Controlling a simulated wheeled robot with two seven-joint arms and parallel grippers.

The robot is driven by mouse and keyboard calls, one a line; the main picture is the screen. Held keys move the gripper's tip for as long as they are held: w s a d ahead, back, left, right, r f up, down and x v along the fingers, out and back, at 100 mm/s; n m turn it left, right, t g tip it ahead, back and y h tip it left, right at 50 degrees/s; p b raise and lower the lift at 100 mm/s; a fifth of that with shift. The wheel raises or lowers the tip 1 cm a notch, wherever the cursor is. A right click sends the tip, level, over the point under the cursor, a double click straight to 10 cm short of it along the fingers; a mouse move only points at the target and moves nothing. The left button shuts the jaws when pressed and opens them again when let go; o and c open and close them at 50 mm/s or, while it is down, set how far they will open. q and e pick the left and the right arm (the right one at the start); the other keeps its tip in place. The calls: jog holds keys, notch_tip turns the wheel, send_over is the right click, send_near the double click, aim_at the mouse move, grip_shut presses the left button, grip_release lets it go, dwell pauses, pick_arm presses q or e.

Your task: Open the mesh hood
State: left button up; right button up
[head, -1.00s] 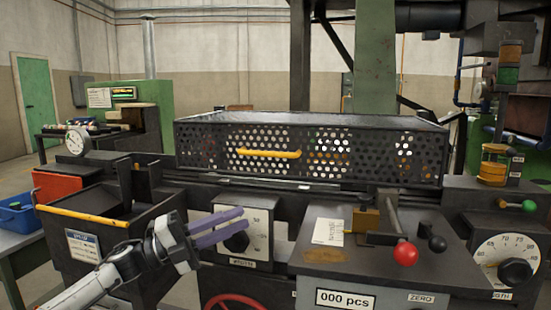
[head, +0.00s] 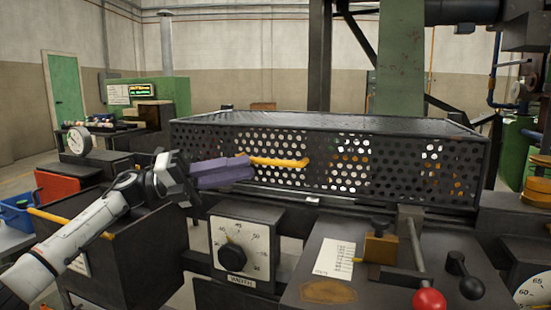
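The mesh hood (head: 395,165) is a long dark box with a perforated front, lying closed on the machine. Its yellow bar handle (head: 285,162) runs across the front, left of the middle. My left gripper (head: 251,166) comes in from the left with its purple fingers pointing right, at the handle's left end. The fingers show one above the other, slightly apart, with nothing visibly held. They hide the handle's left end; I cannot tell whether they touch it. My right gripper is out of view.
Below the hood are a width dial (head: 238,247) and a panel with a red-knobbed lever (head: 429,300) and a black-knobbed lever (head: 465,278). A dark bin (head: 135,255) with a yellow-edged rim stands under my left arm. A green post (head: 400,65) rises behind the hood.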

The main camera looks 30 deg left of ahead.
aim_at(272, 162)
pick_arm(q)
jog(key=p+x, duration=0.1)
jog(key=x, duration=0.6)
jog(key=shift+s, duration=0.1)
jog(key=shift+w+d, duration=0.25)
grip_shut()
